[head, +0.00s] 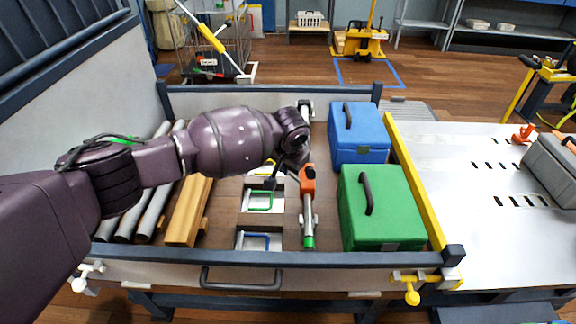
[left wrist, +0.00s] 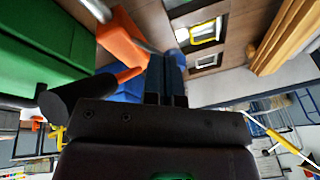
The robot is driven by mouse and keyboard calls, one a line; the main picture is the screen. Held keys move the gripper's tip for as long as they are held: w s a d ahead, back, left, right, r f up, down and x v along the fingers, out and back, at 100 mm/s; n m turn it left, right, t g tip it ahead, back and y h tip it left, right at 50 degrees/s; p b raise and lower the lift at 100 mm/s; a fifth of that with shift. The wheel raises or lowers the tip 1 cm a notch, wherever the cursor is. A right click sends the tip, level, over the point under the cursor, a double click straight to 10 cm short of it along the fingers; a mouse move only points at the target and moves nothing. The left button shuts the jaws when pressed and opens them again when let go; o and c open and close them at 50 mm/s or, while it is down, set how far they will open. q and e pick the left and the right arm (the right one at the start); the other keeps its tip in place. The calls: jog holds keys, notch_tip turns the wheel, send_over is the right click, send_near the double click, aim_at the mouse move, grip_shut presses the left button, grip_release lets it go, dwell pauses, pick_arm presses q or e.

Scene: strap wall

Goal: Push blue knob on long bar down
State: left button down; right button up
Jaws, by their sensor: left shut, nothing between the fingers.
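A silver bar (head: 308,222) with a green end and an orange clamp (head: 308,182) lies lengthwise in the bin. In the left wrist view the orange clamp (left wrist: 122,40) is left of the fingers, and a small blue piece, seemingly the blue knob (left wrist: 182,35), shows just beyond the fingertips. Whether they touch it I cannot tell. My left gripper (head: 271,183) is shut and empty, pointing down into the bin; its fingers also show in the left wrist view (left wrist: 173,58). My right gripper is out of view.
A blue case (head: 358,130) and a green case (head: 385,215) stand right of the bar. Metal tubes (head: 152,212) and wooden beams (head: 188,212) lie at the left. Small framed panels with coloured handles are between. The bin's dark front rail (head: 270,258) is near.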

pick_arm(q)
jog(key=shift+a+f, duration=0.1)
jog(key=shift+a, duration=0.05)
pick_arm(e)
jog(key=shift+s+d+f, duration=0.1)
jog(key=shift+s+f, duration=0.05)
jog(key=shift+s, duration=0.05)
pick_arm(q)
jog(key=shift+a+f+h+p, duration=0.1)
jog(key=shift+a+h+p, duration=0.25)
jog(key=shift+h, duration=0.25)
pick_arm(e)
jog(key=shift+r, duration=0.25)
pick_arm(q)
jog(key=shift+a+f+n+h, duration=0.25)
jog(key=shift+a+f+h, duration=0.25)
jog(key=shift+h, duration=0.8)
jog(key=shift+a+f+n+h, duration=0.25)
jog(key=shift+f+h, duration=0.45)
jog(key=shift+h, duration=0.6)
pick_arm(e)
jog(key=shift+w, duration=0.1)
